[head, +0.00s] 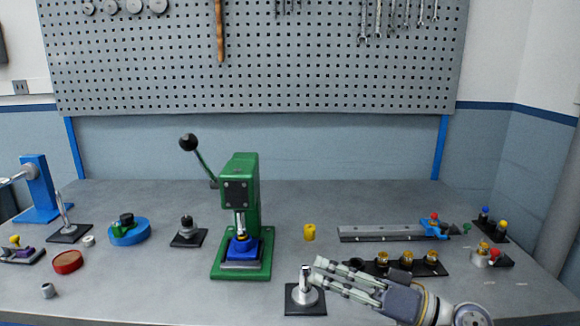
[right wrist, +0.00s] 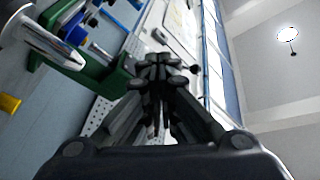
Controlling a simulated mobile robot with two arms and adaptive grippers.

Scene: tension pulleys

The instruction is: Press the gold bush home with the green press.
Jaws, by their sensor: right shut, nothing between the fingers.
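The green press (head: 249,185) stands at the middle of the bench, its lever with a black ball knob (head: 188,142) raised to the upper left. A blue part (head: 243,248) sits on the press bed under the ram. A small gold spot, perhaps the gold bush (head: 240,235), shows at the top of the blue part; how deep it sits cannot be told. My right gripper (head: 318,272) is shut and empty, front right of the press, close beside a silver post on a black base (head: 305,293). The press also shows in the right wrist view (right wrist: 100,75). My left gripper is out of view.
A yellow cylinder (head: 309,232) stands right of the press. A black rack (head: 350,264) with gold-topped pieces and a grey rail (head: 375,233) lie farther right. A blue round fixture (head: 129,234) and a black-based holder (head: 188,236) stand left. The bench behind the press is clear.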

